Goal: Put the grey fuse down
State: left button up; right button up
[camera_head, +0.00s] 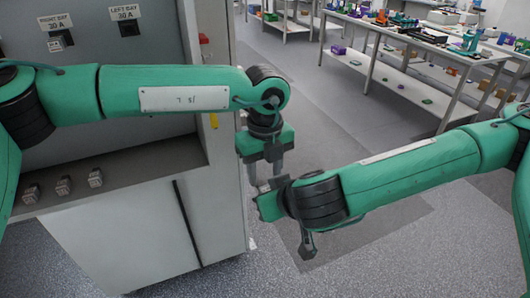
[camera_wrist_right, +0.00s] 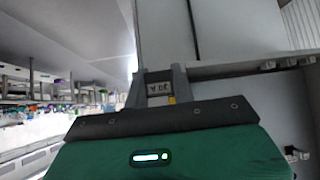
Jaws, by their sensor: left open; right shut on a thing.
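My right gripper (camera_wrist_right: 160,84) is shut on the grey fuse (camera_wrist_right: 158,89), a small block marked 30 A, held up between the two fingers in the right wrist view. My left gripper (camera_head: 264,176) is open and points down, close above the right one in the picture. I cannot tell how far apart they are in depth.
Labels above read RIGHT BAY 30 A (camera_head: 56,22) and LEFT BAY 30 A (camera_head: 125,12). A workbench (camera_head: 400,38) stands at the back right; floor between is clear.

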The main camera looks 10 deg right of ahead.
pick_arm(q)
jog(key=shift+f, duration=0.85)
jog(key=shift+c, duration=0.4)
jog(key=shift+d, duration=0.1)
grip_shut()
pick_arm(e)
jog(key=shift+o, duration=0.2)
jog(key=shift+a, duration=0.1)
jog(key=o, duration=0.7)
jog(key=shift+o, duration=1)
jog(key=shift+s, duration=0.1)
